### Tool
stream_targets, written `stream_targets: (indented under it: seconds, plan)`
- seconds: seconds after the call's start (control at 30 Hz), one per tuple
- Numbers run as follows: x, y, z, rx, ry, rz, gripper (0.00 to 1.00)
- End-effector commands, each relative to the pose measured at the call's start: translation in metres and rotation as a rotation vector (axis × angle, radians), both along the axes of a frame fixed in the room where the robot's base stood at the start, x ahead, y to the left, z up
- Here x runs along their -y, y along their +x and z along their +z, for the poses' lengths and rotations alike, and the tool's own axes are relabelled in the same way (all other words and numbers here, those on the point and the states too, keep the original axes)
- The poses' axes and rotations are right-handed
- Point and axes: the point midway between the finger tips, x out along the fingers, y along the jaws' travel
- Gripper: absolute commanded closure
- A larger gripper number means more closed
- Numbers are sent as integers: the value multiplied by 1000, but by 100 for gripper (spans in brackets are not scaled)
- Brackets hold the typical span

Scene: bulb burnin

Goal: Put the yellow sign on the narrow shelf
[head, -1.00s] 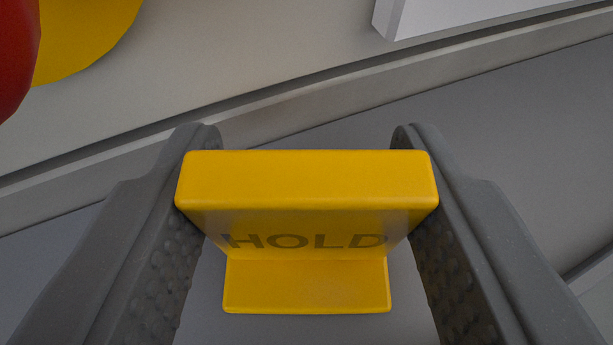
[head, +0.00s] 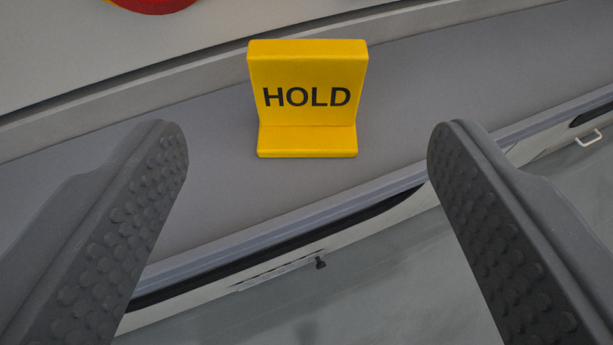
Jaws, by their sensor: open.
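The yellow sign (head: 308,85), marked HOLD in black, stands upright on a narrow grey shelf (head: 420,95), its foot flat on the surface and toward me. My gripper (head: 308,150) is wide open and empty. Its two dark, studded fingers are spread to the left and right, on the near side of the sign, and do not touch it. The whole front of the sign is in view.
A raised pale ledge (head: 190,75) runs behind the shelf. Part of a red and yellow round thing (head: 155,4) shows at the top left. The shelf's front edge drops to a lower grey floor, with a small black knob (head: 320,263) and a white handle (head: 588,138) below.

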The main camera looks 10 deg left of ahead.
Motion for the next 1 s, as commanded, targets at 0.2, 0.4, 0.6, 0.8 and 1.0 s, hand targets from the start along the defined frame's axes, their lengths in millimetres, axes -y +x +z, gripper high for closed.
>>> stream_targets:
  seconds: [0.2, 0.4, 0.6, 0.8, 1.0]
  plan:
    - [7, -27, 13, 1, -1, -1, 33]
    - [9, -35, 16, 1, -2, 0, 33]
    - [9, -36, 16, 1, -1, -1, 33]
    - [19, -24, 41, 3, -49, -11, 33]
    - [47, 2, 140, 19, -149, -81, 33]
